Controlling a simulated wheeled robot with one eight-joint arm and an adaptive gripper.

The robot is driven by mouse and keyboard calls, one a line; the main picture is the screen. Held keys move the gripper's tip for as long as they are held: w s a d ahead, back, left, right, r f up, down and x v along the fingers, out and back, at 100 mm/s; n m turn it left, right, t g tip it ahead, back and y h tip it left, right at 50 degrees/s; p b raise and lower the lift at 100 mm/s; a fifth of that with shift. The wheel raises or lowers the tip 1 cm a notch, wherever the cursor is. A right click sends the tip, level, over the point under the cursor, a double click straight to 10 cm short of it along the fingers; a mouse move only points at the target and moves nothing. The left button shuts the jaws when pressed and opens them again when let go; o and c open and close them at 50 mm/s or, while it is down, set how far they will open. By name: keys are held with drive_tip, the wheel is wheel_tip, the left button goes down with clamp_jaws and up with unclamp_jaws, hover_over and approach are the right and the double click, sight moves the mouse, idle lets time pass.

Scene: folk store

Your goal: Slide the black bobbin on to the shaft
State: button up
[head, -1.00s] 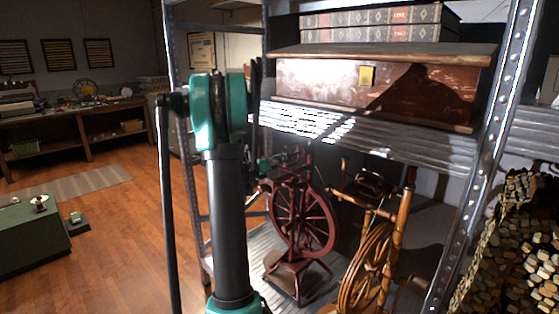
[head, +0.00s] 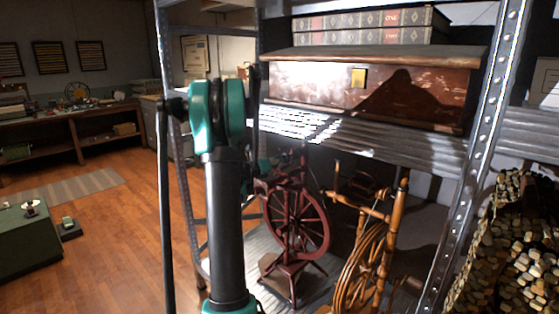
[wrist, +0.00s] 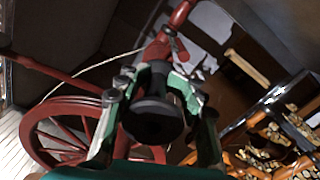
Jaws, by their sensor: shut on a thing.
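A black bobbin (wrist: 153,118) sits between the two fingers of my gripper (wrist: 153,92) in the wrist view. The gripper is shut on it, and its round end faces the camera. Beyond the bobbin is the dark red spinning wheel, with its spoked wheel (wrist: 68,130) at the left and a red post (wrist: 172,30) above. In the head view the red spinning wheel (head: 297,222) stands on the lower shelf. My gripper is mostly hidden there behind my own arm. I cannot make out the shaft, or whether the bobbin touches it.
A light wooden spinning wheel (head: 368,262) stands to the right of the red one. A metal shelf (head: 400,146) with a wooden box (head: 330,86) is above them, and a metal upright (head: 478,165) is at the right. A pale cord (wrist: 100,62) runs across the wrist view.

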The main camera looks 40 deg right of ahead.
drive_tip(key=shift+w+d, duration=0.1)
drive_tip(key=shift+d, duration=1.45)
drive_tip(key=o, duration=1.3)
drive_tip(key=shift+a, duration=0.1)
drive_tip(key=a, duration=0.7)
drive_tip(key=s+a, duration=0.1)
drive_tip(key=a, duration=0.3)
drive_tip(key=shift+a, duration=0.35)
